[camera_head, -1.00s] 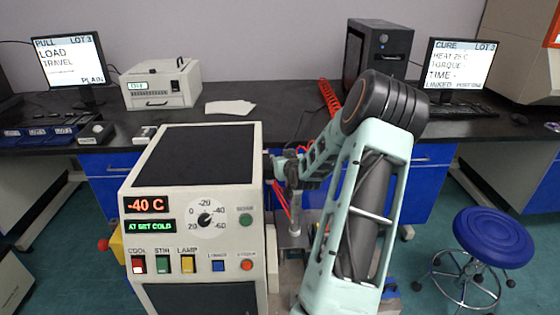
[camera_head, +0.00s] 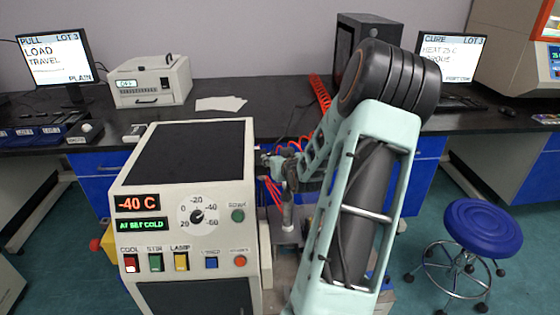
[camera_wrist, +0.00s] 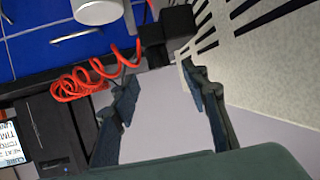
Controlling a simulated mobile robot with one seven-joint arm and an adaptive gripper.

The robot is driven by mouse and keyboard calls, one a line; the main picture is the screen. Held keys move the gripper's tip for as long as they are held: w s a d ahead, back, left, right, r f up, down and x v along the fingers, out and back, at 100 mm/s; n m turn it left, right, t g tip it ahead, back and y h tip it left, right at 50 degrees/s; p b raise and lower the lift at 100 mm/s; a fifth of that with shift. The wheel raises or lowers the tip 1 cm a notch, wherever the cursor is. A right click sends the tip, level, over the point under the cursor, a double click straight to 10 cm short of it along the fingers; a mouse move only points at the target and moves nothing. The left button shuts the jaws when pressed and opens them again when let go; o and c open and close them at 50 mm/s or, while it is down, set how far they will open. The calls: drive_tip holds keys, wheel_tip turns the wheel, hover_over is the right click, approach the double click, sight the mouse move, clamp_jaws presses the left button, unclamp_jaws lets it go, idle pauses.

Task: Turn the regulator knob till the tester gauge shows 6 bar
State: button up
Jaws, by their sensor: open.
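My gripper (camera_wrist: 160,92) is open in the wrist view, with nothing between its two dark fingers. In the head view my arm reaches down toward the bench front beside the white cold box, and my gripper is hard to make out there. A black block (camera_wrist: 166,38) shows just beyond the fingers; I cannot tell whether it belongs to the regulator. A pale round part (camera_wrist: 98,9) is cut off at the top of the wrist view. I cannot make out the regulator knob or a gauge reading in bar in either view.
The cold box (camera_head: 250,190) has a dial (camera_head: 197,215) and reads -40 C. A red coiled hose (camera_wrist: 75,84) hangs near the gripper. The dark bench (camera_head: 290,90) runs behind. A blue stool (camera_head: 484,224) stands at right.

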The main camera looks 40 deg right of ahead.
drive_tip(key=v, duration=0.5)
drive_tip(key=shift+s+a+r, duration=0.1)
drive_tip(key=shift+s+a, duration=0.05)
drive_tip(key=shift+s, duration=0.15)
idle(1.0)
